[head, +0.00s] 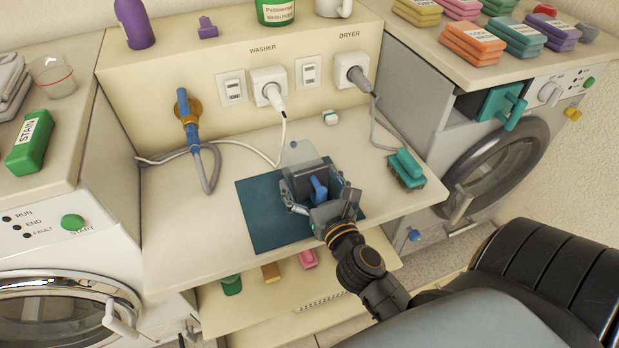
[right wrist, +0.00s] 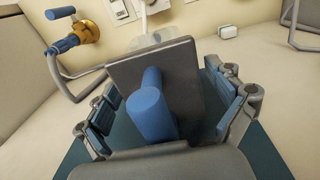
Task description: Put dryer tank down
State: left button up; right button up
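The tank (head: 297,187), a dark grey piece with a blue handle and a clear panel at its back, is on the teal mat (head: 258,222) on the middle counter. In the right wrist view its grey plate (right wrist: 188,70) and blue handle (right wrist: 149,108) fill the middle. My right gripper (head: 321,202) is over the tank, with its fingers spread on either side of the handle. In the wrist view a gap shows between the right finger and the plate. The tank's underside is hidden. My left gripper is not in view.
A teal brush (head: 405,168) lies at the counter's right, and a small white box (head: 331,118) at the back. A hose (head: 212,170) and cables cross the back and left. The dryer (head: 490,160) has a teal drawer (head: 500,103) in its front. The counter's front left is clear.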

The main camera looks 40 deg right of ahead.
jog(key=shift+r, duration=0.25)
jog(key=s+b, duration=0.1)
jog(key=s, duration=0.2)
jog(key=s+a+b, duration=0.1)
jog(key=s, duration=0.3)
jog(key=s+a+b, duration=0.1)
jog(key=s+b, duration=0.1)
jog(key=s, duration=0.1)
jog(key=shift+s+f, duration=0.1)
jog(key=shift+s, duration=0.1)
jog(key=shift+s+a, duration=0.15)
jog(key=shift+s, duration=0.55)
